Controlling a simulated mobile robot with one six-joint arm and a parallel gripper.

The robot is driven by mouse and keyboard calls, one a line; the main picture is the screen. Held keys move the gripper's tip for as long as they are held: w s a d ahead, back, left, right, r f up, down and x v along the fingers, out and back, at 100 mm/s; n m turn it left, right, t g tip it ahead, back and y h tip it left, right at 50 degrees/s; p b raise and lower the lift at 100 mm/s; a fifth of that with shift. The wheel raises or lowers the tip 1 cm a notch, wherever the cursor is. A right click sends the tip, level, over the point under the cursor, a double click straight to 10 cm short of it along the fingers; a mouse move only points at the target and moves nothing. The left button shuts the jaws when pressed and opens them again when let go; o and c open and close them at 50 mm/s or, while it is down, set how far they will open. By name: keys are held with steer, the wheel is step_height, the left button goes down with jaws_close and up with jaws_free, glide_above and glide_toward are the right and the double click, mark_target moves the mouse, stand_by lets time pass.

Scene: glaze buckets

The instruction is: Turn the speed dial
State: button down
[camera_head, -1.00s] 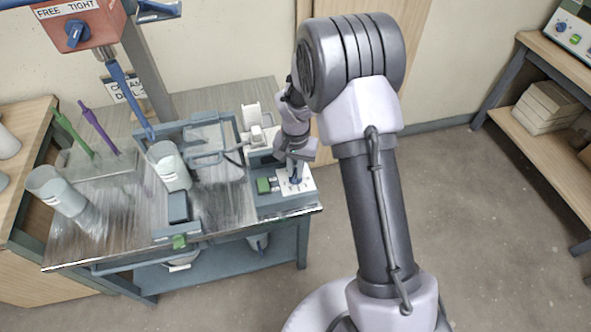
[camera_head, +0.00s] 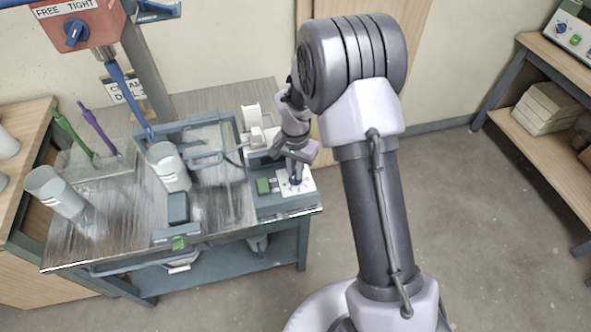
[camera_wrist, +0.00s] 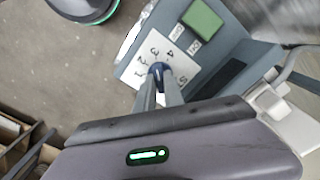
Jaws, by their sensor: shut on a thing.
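The speed dial (camera_wrist: 159,69) is a small dark blue knob on a white plate (camera_wrist: 180,58) marked with numbers. My gripper (camera_wrist: 160,82) is shut on the dial, with its two fingers on either side of the knob. In the head view my gripper (camera_head: 297,170) reaches down onto the dial (camera_head: 296,181) at the right front corner of the bench. The dial sits on a grey-blue control box (camera_head: 285,203) beside a green button (camera_head: 263,186). The button also shows in the wrist view (camera_wrist: 202,18). The dial's pointer is largely hidden by my fingers.
A clamp frame (camera_head: 205,150) and a grey bucket (camera_head: 168,168) stand left of the box. Another bucket (camera_head: 58,193) is further left. A red head with a blue knob (camera_head: 75,33) and a blue mixer shaft (camera_head: 128,95) hangs above. The floor at right is clear.

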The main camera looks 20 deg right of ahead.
steer(key=c, duration=1.4)
jaws_free()
steer(key=shift+c, duration=0.2)
step_height(320, 180, up, 17)
steer(key=p, duration=0.6)
steer(key=shift+r+p, duration=0.2)
steer(key=shift+p, duration=0.15)
steer(key=s+a+r+n+t, duration=0.15)
steer(key=s+r, duration=0.35)
steer(key=r, duration=0.5)
steer(key=s+a+r+n+t+y, duration=0.1)
steer(key=s+r+t, duration=0.1)
steer(key=s, duration=0.8)
steer(key=s+a+r+n+t+y, duration=0.1)
steer(key=s+r, duration=0.3)
steer(key=s, duration=0.6)
steer(key=shift+a+r+t+b, duration=0.25)
steer(key=shift+r+t+b, duration=0.15)
steer(key=shift+t, duration=0.25)
